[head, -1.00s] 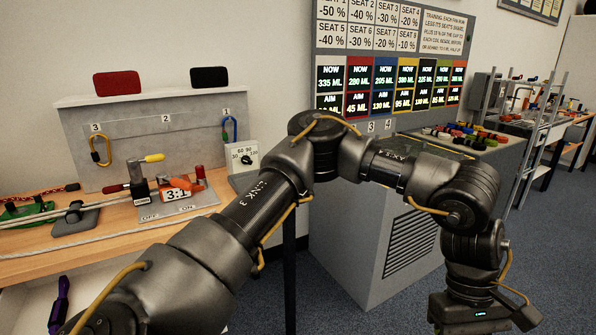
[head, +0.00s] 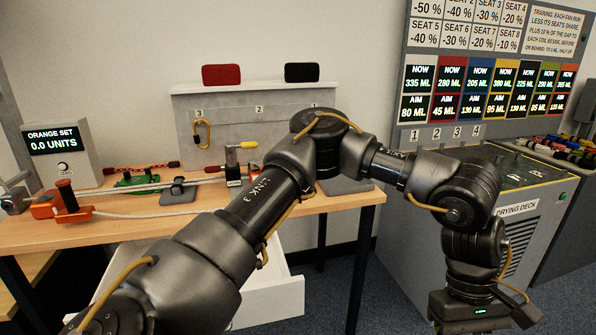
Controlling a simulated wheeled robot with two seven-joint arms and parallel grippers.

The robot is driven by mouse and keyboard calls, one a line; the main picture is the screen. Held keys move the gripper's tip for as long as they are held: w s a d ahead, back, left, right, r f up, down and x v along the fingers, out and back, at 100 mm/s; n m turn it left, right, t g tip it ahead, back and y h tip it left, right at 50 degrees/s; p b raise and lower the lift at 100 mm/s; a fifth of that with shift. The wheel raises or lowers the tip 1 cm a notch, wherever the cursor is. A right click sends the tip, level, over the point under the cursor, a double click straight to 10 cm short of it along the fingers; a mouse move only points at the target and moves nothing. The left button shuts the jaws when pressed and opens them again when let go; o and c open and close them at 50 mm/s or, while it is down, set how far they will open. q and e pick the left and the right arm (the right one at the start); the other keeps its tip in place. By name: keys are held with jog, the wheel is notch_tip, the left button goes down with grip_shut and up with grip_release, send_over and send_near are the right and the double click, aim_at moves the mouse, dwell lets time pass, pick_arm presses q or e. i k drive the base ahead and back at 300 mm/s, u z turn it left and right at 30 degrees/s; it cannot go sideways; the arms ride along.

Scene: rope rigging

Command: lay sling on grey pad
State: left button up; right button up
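I cannot make out a sling for certain. I cannot tell whether either is the grey pad. My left arm crosses the view from the lower left. The body of its gripper (head: 483,312) hangs at the bottom right, clear of the table; its fingers are below the frame. My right gripper is out of view.
An orange set display (head: 62,150) stands at the table's left, beside an orange clamp (head: 62,203) with a pale rope (head: 150,215). A grey hook panel (head: 232,110) stands behind. A white drawer (head: 275,296) juts out below. The drying deck (head: 530,235) is at right.

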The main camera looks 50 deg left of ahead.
aim_at(178, 181)
jog(key=u, duration=1.55)
jog(key=i, duration=0.5)
jog(key=z, duration=0.05)
